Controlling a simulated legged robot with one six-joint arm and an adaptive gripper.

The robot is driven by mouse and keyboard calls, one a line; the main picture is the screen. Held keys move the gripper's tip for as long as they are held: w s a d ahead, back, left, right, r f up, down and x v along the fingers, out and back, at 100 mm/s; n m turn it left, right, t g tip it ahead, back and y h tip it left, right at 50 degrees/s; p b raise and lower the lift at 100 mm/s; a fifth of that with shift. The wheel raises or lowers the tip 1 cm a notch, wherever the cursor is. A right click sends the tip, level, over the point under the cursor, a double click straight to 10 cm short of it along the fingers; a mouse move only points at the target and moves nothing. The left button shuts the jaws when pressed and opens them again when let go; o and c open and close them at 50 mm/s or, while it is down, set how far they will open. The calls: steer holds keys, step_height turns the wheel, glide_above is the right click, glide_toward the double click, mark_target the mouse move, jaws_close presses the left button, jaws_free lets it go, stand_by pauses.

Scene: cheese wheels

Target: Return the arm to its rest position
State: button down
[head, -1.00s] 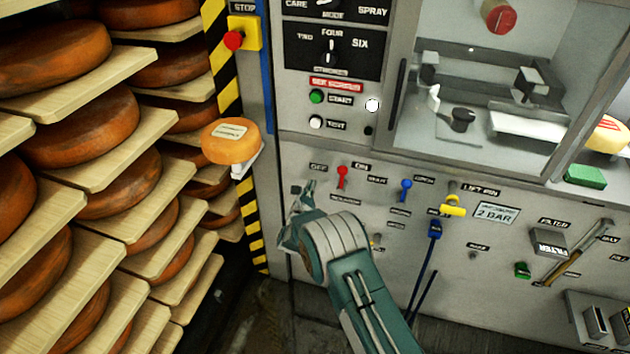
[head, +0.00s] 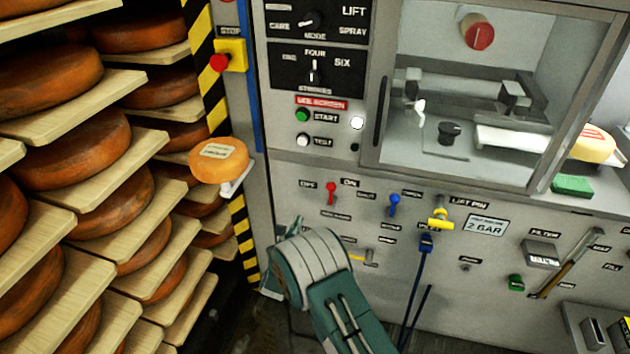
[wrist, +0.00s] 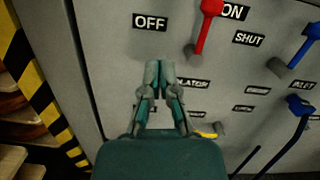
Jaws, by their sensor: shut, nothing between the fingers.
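My gripper (wrist: 158,75) is shut and empty in the wrist view, its two fingertips together in front of the grey panel, below the OFF label. In the head view my gripper (head: 296,224) shows only in part behind my green wrist, low and left of centre. The red lever (head: 331,192) is above and to the right of it there; the lever also shows in the wrist view (wrist: 207,28). I cannot tell the gap between fingertips and panel.
Shelves of cheese wheels (head: 75,145) fill the left. A small orange cheese (head: 218,160) sits on a bracket beside the striped post.

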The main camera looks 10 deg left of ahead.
steer(key=w+d+r+n+g+y, duration=0.15)
steer(key=w+r+n, duration=0.25)
steer(key=r, duration=0.4)
steer(key=s+d+r+n+g+y, duration=0.1)
steer(key=s+d+r+n+g, duration=0.2)
steer(key=d+r+n, duration=0.5)
steer(key=s+d+r+n+g+y, duration=0.25)
steer(key=d+r+n, duration=0.35)
steer(key=r, duration=0.4)
steer(key=s+d+r+n+g+h, duration=0.1)
steer(key=s+d+r+n+g, duration=0.1)
steer(key=s+d+n, duration=0.4)
steer(key=s+d+r+n+g+h, duration=0.1)
steer(key=s+d+r+n, duration=0.15)
steer(key=s+d, duration=0.35)
steer(key=s+d+f+n+g+h, duration=0.1)
steer(key=s+d+n, duration=0.3)
steer(key=s, duration=0.6)
steer(key=s+d+f+n+g+h, duration=0.1)
steer(key=s+d+n+g, duration=0.2)
steer(key=s, duration=0.8)
steer(key=shift+s+d+f+n+h, duration=0.15)
steer(key=shift+d+f+n+h, duration=0.2)
steer(key=shift+d, duration=0.55)
